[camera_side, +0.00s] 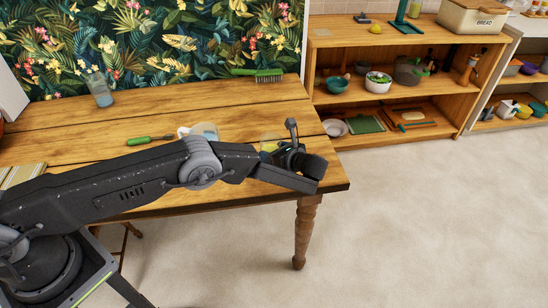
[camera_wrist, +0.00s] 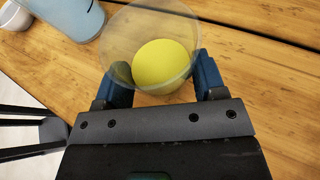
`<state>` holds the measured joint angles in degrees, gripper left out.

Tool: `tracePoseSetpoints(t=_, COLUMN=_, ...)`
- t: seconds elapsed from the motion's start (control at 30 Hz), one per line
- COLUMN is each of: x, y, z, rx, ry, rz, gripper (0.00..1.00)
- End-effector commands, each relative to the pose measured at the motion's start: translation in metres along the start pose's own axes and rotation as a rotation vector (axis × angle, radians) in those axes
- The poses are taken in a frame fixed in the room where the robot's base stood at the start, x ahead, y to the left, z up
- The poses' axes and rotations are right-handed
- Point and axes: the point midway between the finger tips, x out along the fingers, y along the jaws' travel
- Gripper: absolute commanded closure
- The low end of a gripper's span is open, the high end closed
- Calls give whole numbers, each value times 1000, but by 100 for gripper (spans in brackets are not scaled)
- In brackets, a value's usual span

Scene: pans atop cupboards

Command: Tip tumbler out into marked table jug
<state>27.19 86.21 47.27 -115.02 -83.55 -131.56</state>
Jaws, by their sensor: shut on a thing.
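My gripper (camera_wrist: 160,80) is shut on a clear tumbler (camera_wrist: 120,38) with yellow contents (camera_wrist: 165,62); one finger presses each side. In the side view my gripper (camera_side: 278,148) is over the table's right end, and the tumbler with its yellow contents (camera_side: 268,146) is partly hidden by my arm. I cannot tell whether the tumbler touches the table. A clear vessel (camera_side: 205,129) stands left of it, its lower part hidden by my arm. A bluish vessel (camera_side: 100,90) stands at the table's back left. A bluish vessel with a dark mark (camera_wrist: 70,14) shows at the wrist view's upper left.
A green-handled tool (camera_side: 140,140) lies on the wooden table (camera_side: 60,127). A green brush (camera_side: 258,75) lies at the back edge. A striped cloth (camera_side: 22,175) is at the left. Shelves with bowls stand behind on the right. The table's middle back is clear.

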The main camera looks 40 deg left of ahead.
Motion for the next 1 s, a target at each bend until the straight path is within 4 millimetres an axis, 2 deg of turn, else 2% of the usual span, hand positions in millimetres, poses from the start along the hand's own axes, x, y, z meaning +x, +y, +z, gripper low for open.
tracePoseSetpoints(t=0.03, x=3, y=0, z=-8, rx=0, ry=-1, rz=0, gripper=69)
tracePoseSetpoints(t=0.17, x=7, y=-1, z=-18, rx=0, ry=-1, rz=0, gripper=69)
tracePoseSetpoints(t=0.6, x=9, y=-2, z=-23, rx=-1, ry=0, rz=0, gripper=69)
tracePoseSetpoints(t=0.63, x=10, y=-1, z=-23, rx=0, ry=0, rz=0, gripper=34)
tracePoseSetpoints(t=0.87, x=9, y=-1, z=-23, rx=0, ry=0, rz=0, gripper=12)
tracePoseSetpoints(t=1.0, x=9, y=-1, z=-23, rx=0, ry=0, rz=0, gripper=10)
